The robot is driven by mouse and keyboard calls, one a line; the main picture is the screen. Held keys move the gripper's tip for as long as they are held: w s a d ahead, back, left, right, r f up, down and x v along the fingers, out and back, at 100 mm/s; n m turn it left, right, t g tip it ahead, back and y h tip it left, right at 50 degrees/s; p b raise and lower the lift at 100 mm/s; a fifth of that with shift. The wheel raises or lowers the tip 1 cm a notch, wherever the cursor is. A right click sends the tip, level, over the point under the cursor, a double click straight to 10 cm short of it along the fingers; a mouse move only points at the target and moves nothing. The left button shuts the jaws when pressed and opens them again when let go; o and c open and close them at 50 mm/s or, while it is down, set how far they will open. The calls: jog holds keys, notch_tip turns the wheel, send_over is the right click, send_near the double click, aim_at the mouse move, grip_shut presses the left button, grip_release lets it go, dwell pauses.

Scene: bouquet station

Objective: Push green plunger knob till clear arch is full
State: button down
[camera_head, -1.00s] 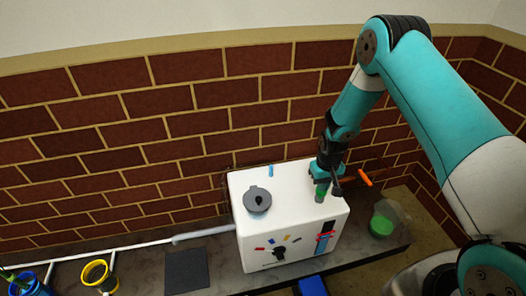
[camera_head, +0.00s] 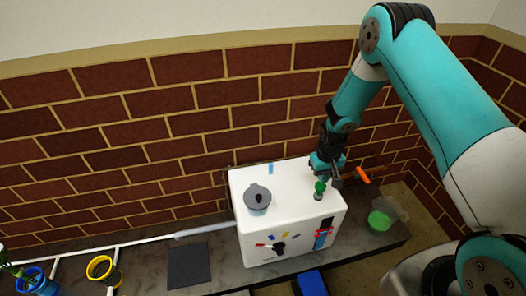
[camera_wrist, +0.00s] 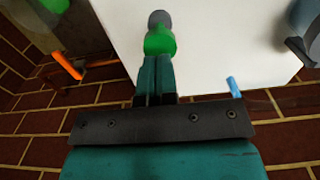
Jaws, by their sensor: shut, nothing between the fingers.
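The green plunger knob (camera_head: 320,187) stands on a short grey stem on top of a white box (camera_head: 290,180), near its right side. In the wrist view the knob (camera_wrist: 160,42) is just past my fingertips. My gripper (camera_head: 325,178) is shut and empty, pointing down at the knob from above and behind it. The fingers (camera_wrist: 156,75) lie together at the knob's edge; I cannot tell whether they touch it. I cannot make out a clear arch for certain. A pale tube (camera_head: 205,233) at the box's left may be see-through, but its contents do not show.
A grey lidded pot (camera_head: 257,198) and a small blue peg (camera_head: 270,168) are on the box top. An orange handle (camera_head: 363,175) is right of my gripper. A bowl of green stuff (camera_head: 380,221) stands right of the box. A dark mat (camera_head: 188,265) lies left.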

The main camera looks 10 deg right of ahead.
jog(key=shift+f+b, duration=1.4)
jog(key=shift+f, duration=0.85)
jog(key=shift+r, duration=0.1)
jog(key=shift+r+p, duration=1.85)
jog(key=shift+r, duration=0.4)
jog(key=shift+f, duration=0.2)
jog(key=shift+f+b, duration=1.55)
jog(key=shift+f, duration=0.55)
jog(key=shift+r+p, duration=1.85)
jog(key=shift+r, duration=0.45)
